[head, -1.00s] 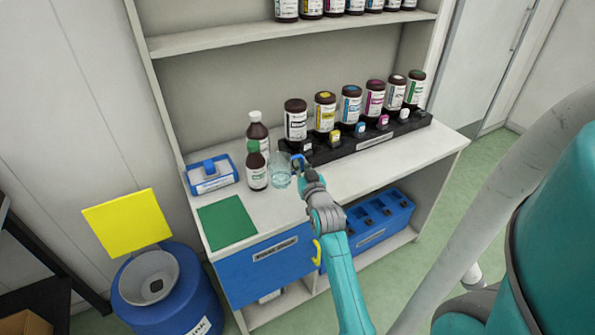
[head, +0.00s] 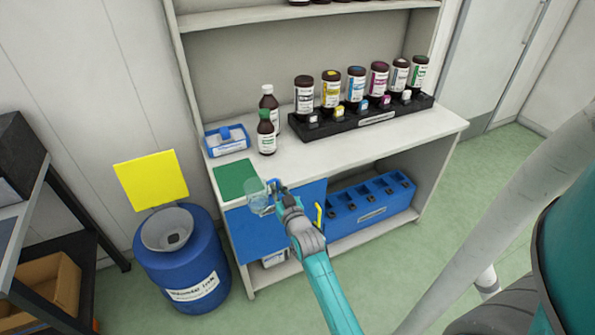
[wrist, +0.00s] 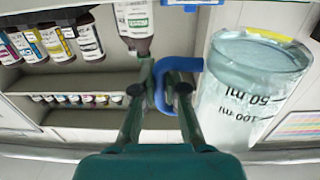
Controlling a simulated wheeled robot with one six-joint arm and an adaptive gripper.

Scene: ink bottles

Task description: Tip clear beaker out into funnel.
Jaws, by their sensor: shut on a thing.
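A clear beaker (head: 260,197) hangs in the air in front of the counter's front edge, near the green mat. My gripper (head: 276,187) is shut on its blue handle. In the wrist view the beaker (wrist: 252,90) stands to the right of my gripper (wrist: 163,90), with volume marks and clear liquid in it. The grey funnel (head: 167,229) sits on top of a blue waste ink drum (head: 185,265), on the floor at the left of the cabinet. The beaker is to the right of the funnel and apart from it.
A yellow square panel (head: 150,181) stands upright behind the funnel. The green mat (head: 236,179), two brown bottles (head: 267,130) and a blue tray (head: 226,141) are on the counter. A black rack (head: 362,117) holds several ink bottles. A dark shelf unit (head: 40,215) stands at the left.

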